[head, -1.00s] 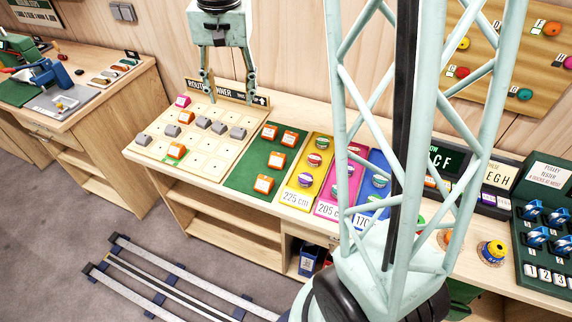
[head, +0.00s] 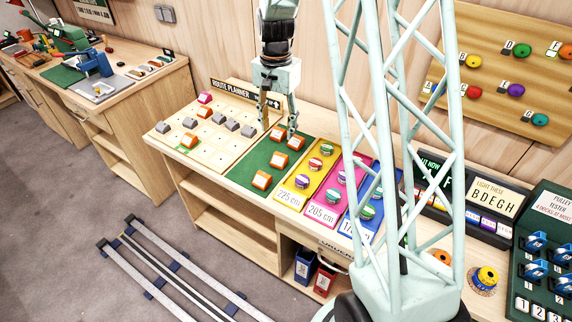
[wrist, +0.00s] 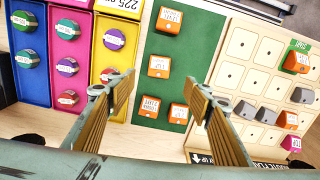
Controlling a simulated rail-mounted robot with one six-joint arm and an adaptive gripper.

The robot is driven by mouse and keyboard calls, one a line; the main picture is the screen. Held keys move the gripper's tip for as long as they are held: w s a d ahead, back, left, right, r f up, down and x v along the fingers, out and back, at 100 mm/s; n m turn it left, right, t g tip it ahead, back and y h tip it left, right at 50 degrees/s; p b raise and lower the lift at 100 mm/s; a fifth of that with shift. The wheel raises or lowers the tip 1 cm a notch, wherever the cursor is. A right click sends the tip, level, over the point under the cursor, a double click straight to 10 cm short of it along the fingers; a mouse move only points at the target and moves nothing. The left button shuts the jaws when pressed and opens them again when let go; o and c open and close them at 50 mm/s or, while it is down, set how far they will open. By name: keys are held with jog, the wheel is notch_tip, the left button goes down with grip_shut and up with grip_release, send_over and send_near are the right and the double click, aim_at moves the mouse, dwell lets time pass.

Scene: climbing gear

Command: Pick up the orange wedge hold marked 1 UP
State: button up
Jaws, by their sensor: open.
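Several orange wedge holds lie on the green mat (head: 240,174). In the head view these are a back-left hold (head: 277,133), a back-right hold (head: 296,142), a middle hold (head: 279,159) and a front hold (head: 262,180). The wrist view shows the front hold (wrist: 169,21), the middle hold (wrist: 158,66) and two nearer holds, one left (wrist: 150,106) and one right (wrist: 180,114). Their labels are too small to read surely, so I cannot tell which is 1 UP. My gripper (head: 278,132) is open and empty above the back of the mat.
Left of the mat, the route planner board (head: 213,154) holds orange, grey and pink holds. Right of it are the yellow tray (head: 290,200), pink tray (head: 322,212) and blue tray (head: 360,232) with round pieces. The wooden wall stands close behind.

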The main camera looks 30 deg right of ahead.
jog(key=shift+s+d+f, duration=0.1)
jog(key=shift+d+f, duration=0.15)
jog(key=shift+f, duration=0.15)
jog(key=shift+f, duration=0.1)
send_over(280, 156)
jog(key=f, duration=0.7)
jog(key=shift+s+a+f+b, duration=0.15)
jog(key=shift+s+f+b, duration=0.1)
jog(key=shift+b, duration=0.1)
jog(key=shift+w+f, duration=0.1)
jog(key=shift+f, duration=0.4)
jog(key=shift+w+f+b, duration=0.2)
jog(key=shift+f+b, duration=0.1)
jog(key=shift+f, duration=2.3)
jog(key=shift+c, duration=0.9)
jog(key=c, duration=0.8)
